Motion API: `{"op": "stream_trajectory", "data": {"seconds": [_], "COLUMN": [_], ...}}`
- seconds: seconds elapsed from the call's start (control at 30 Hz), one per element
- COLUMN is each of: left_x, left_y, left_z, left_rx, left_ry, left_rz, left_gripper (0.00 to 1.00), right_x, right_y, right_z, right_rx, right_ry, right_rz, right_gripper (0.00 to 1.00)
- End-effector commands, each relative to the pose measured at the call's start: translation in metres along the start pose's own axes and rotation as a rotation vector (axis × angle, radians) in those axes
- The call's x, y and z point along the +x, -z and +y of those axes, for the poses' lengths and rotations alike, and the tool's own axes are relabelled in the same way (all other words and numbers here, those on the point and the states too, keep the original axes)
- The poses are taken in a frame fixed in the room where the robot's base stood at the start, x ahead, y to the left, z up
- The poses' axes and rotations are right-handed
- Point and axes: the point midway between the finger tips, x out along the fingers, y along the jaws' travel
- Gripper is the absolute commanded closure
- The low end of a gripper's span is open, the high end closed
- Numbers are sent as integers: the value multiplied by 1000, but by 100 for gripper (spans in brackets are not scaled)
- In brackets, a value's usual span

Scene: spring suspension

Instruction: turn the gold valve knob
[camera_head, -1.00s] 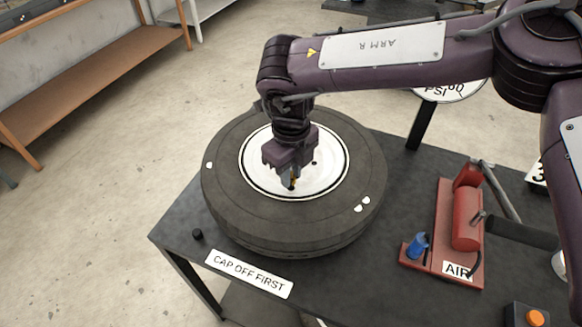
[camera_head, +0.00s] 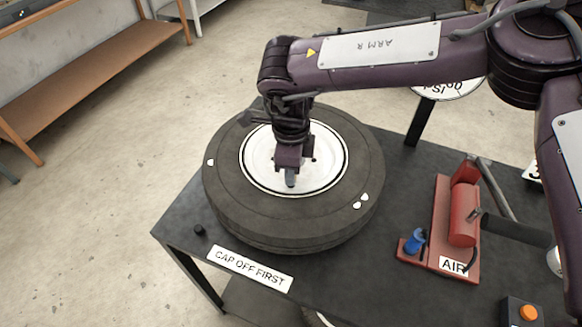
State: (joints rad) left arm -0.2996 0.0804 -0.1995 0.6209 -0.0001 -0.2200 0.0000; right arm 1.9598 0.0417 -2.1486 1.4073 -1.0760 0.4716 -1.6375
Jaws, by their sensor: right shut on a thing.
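The tyre (camera_head: 290,225) lies flat on the dark table, with a white wheel disc (camera_head: 258,165) in its middle. My right gripper (camera_head: 290,181) points down over the front part of the disc. Its fingers are shut at the valve spot, seen narrow-side on. The gold valve knob is hidden between and behind the fingers; no clear gold shows now. My left gripper is not in view.
A small black cap (camera_head: 200,230) sits on the table's left edge near the "CAP OFF FIRST" label (camera_head: 249,268). A red air pump (camera_head: 463,218) with a blue fitting (camera_head: 414,242), an orange button (camera_head: 528,312) and a PSI gauge (camera_head: 447,88) stand right.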

Motion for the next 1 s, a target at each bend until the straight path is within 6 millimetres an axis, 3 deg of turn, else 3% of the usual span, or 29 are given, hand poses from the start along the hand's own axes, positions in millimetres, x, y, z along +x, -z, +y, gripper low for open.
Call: {"op": "stream_trajectory", "data": {"seconds": [0.43,0.47,0.6,1.0], "left_x": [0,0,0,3], "left_y": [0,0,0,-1], "left_z": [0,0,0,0], "left_rx": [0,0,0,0], "left_ry": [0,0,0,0], "left_rz": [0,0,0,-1], "left_gripper": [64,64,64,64], "right_x": [-2,-2,-1,-9], "right_y": [-1,-1,-1,-1], "right_z": [-2,-2,-1,-1], "right_rx": [-9,-9,-9,-9], "right_ry": [5,5,3,3], "right_rz": [-5,-5,-3,-3], "right_gripper": [100,77,59,58]}}
